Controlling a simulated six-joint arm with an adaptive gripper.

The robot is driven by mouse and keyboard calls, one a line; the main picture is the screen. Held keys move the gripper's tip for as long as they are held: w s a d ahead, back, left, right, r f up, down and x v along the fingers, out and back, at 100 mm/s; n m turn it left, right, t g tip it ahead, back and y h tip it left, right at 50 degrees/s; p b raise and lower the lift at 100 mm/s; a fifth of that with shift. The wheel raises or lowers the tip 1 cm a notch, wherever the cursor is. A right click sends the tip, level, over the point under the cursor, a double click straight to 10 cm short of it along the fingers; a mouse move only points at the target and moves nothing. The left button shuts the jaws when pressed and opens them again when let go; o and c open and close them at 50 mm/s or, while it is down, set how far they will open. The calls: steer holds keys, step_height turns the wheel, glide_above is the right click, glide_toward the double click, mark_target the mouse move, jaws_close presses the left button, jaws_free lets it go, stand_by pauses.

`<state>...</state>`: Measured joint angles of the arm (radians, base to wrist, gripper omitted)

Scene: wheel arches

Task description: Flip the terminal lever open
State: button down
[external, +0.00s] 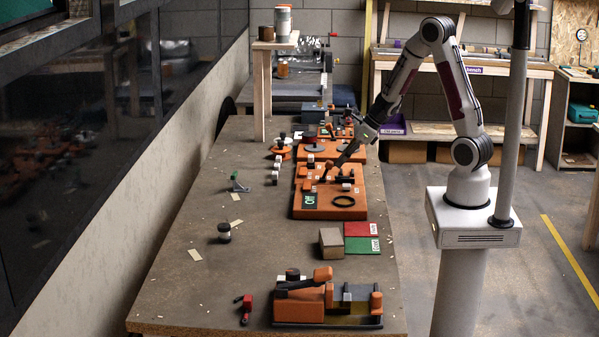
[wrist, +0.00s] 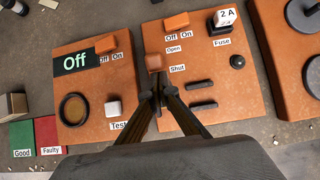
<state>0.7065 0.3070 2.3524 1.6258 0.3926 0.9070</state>
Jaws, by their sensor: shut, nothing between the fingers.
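The terminal lever's brown-orange knob (wrist: 153,62) stands on the orange panel, beside the labels "Open" (wrist: 174,49) and "Shut" (wrist: 177,69). In the wrist view the knob is left of and between the two labels. My gripper (wrist: 158,92) is shut and empty, its fingertips together just below the knob in the picture; I cannot tell whether they touch the lever.
Around the lever are two "Off/On" switches (wrist: 176,21), a fuse (wrist: 224,17), two black bars (wrist: 203,106), a black knob (wrist: 237,62), a white test button (wrist: 114,107) and a dark ring (wrist: 73,110). The display (wrist: 75,60) reads "Off". Green (wrist: 22,138) and red (wrist: 47,134) pads lie beside the board.

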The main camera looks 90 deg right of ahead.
mark_target(328, 160)
steer(key=shift+w+r, duration=0.25)
steer(key=shift+w, duration=0.05)
steer(key=shift+w+r, duration=0.5)
steer(key=shift+w, duration=0.3)
steer(key=shift+w+r, duration=0.25)
steer(key=shift+w, duration=0.5)
steer(key=shift+w+r, duration=0.2)
steer(key=shift+w, duration=0.5)
steer(key=shift+r, duration=0.15)
steer(key=shift+r, duration=0.6)
steer(key=shift+s+r, duration=0.1)
steer(key=shift+s, duration=0.15)
